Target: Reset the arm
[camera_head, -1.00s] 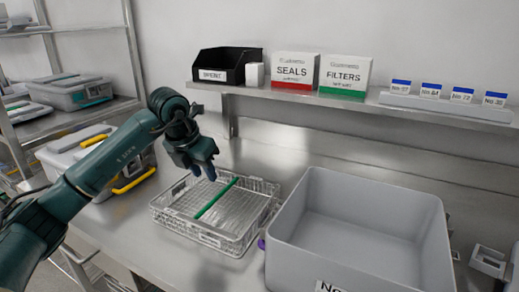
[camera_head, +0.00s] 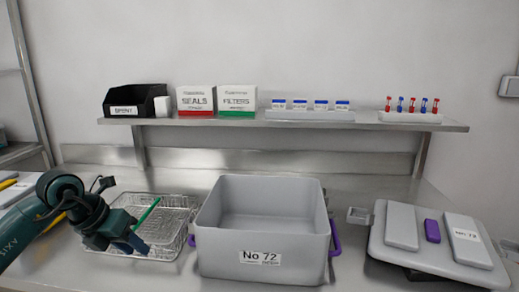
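My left arm comes in from the left edge. Its dark green gripper (camera_head: 136,244) hangs over the front left part of the wire basket (camera_head: 172,221), with its fingers pointing down and to the right. No held object shows at the fingers, but the gap between them is not clear. The basket stands on the steel worktop and has a green strip (camera_head: 147,213) across it. The gripper hides part of the basket's left side. My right gripper is not in view.
A grey bin (camera_head: 262,237) labelled No 72 with purple handles stands right of the basket, open and apparently empty. Its likely lid (camera_head: 433,247) lies further right. A wall shelf (camera_head: 290,121) above holds boxes, labelled blocks and a small rack.

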